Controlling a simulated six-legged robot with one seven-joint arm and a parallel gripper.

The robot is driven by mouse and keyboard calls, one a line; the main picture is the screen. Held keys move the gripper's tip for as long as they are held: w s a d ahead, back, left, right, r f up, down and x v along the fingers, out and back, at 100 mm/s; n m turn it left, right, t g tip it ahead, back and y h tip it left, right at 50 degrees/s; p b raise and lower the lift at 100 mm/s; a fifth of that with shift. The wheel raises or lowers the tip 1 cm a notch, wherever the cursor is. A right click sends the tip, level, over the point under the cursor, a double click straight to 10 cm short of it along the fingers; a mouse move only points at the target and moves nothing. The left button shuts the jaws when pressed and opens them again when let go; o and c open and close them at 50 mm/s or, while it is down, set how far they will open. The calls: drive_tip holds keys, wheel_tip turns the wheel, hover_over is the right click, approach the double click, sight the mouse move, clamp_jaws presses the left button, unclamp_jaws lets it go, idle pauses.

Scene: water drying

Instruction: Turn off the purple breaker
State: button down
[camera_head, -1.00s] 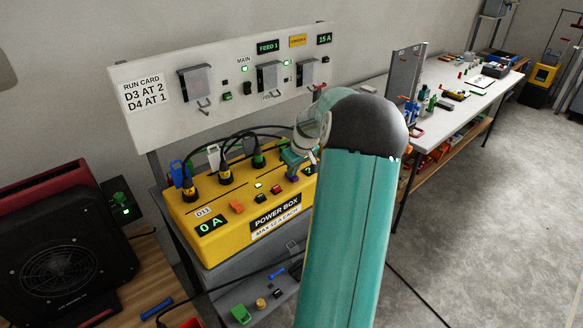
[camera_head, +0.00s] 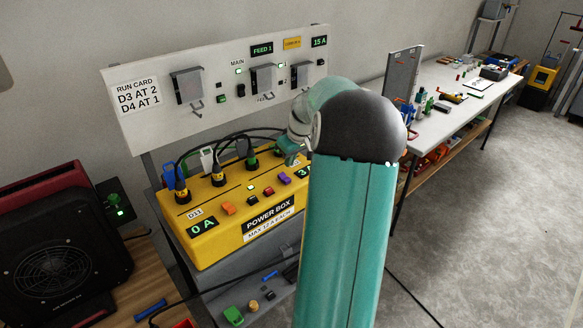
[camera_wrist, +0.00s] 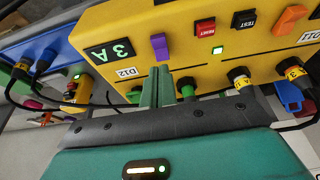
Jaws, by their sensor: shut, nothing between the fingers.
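The purple breaker (camera_head: 284,178) is a small rocker on the sloped top of the yellow power box (camera_head: 205,252), at its right end. It also shows in the wrist view (camera_wrist: 160,47), beside a D12 label and a green "3 A" display (camera_wrist: 111,52). My gripper (camera_wrist: 158,72) is shut and empty. Its teal fingertips show just below the purple breaker in the wrist view, with no clear contact. In the head view my gripper (camera_head: 290,152) is partly hidden by my arm, just behind the breaker.
An orange rocker (camera_head: 228,208), a black TEST button (camera_head: 252,198) and a red RESET button (camera_head: 268,191) share the box top. Several plugs with cables stand along its back edge. A white panel (camera_head: 150,125) with switches rises behind. A black heater (camera_head: 65,255) stands at left.

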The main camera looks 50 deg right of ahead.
drive_tip(key=v, duration=0.8)
drive_tip(key=shift+w+a, duration=0.15)
drive_tip(key=shift+a, duration=0.05)
drive_tip(key=shift+r, duration=0.15)
